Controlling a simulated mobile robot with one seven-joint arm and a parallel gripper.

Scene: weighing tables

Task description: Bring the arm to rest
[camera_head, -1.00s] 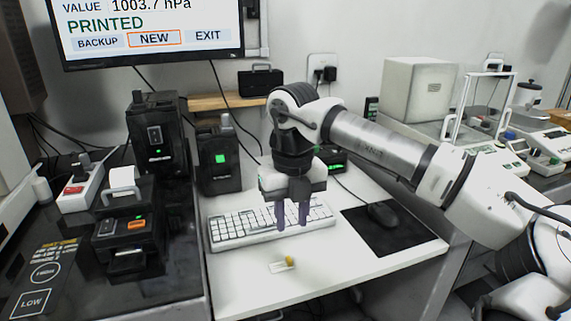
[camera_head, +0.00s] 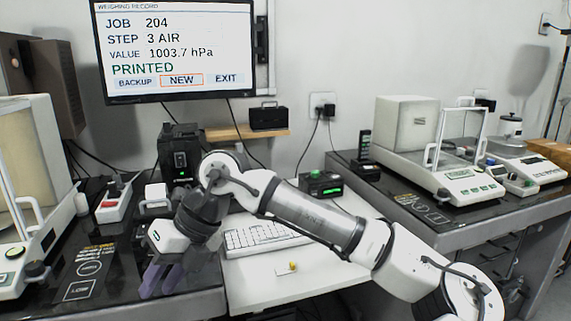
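My gripper (camera_head: 160,281) hangs at the end of my arm in the lower left, over the front part of the dark left table (camera_head: 205,303). Its two purple-grey fingers point down and a little left, with a gap between them and nothing held. My arm is stretched leftward from the lower right across the white desk (camera_head: 250,288). It hides part of the keyboard (camera_head: 262,236) and of the devices behind the wrist.
A balance with a glass-sided housing (camera_head: 30,190) stands close left of my gripper. A power strip (camera_head: 114,202) and a black device (camera_head: 180,160) are behind it. A small yellow-tipped item (camera_head: 292,267) lies on the desk. More balances (camera_head: 465,186) stand on the right table. The screen (camera_head: 178,48) reads PRINTED.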

